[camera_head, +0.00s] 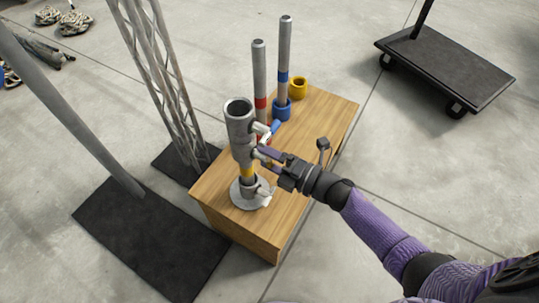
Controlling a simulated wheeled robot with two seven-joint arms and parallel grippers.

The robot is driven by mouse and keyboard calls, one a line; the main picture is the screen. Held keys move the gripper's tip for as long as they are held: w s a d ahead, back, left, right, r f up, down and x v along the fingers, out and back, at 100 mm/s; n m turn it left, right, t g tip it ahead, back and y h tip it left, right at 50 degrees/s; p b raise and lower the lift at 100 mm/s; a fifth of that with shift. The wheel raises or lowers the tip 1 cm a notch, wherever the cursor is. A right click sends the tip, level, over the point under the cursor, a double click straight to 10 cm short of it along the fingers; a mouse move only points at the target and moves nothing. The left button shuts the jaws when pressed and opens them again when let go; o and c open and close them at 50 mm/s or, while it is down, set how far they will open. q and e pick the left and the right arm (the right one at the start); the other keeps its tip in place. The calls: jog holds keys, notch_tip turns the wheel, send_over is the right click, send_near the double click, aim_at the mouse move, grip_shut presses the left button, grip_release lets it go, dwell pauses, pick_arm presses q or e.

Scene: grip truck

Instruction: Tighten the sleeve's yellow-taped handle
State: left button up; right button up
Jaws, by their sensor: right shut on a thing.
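The grey metal sleeve (240,134) stands upright on a pole over a round grey base on the wooden box. A yellow band (246,172) shows on the pole below it. Small handles stick out from the sleeve's right side, one pale (261,128). My right gripper (263,156) comes in from the right and is shut at the sleeve's lower right side, on a handle that its fingers mostly hide. The tape on that handle is too small to make out clearly. My left gripper is not in view.
On the wooden box (318,112) stand a red-banded pole (259,80), a blue-banded pole (284,60) in a blue socket, and a yellow ring (299,88). A truss tower (160,80) stands at left, a black cart (448,68) at upper right.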

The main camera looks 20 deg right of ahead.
jog(key=m, duration=0.4)
jog(key=shift+m+p, duration=0.3)
jog(key=shift+p, duration=0.1)
jog(key=m, duration=0.4)
jog(key=shift+m+p, duration=0.3)
jog(key=shift+p, duration=0.05)
jog(key=m, duration=0.4)
jog(key=shift+m+p, duration=0.3)
jog(key=shift+m, duration=1.7)
jog(key=o, duration=1)
jog(key=shift+c, duration=0.2)
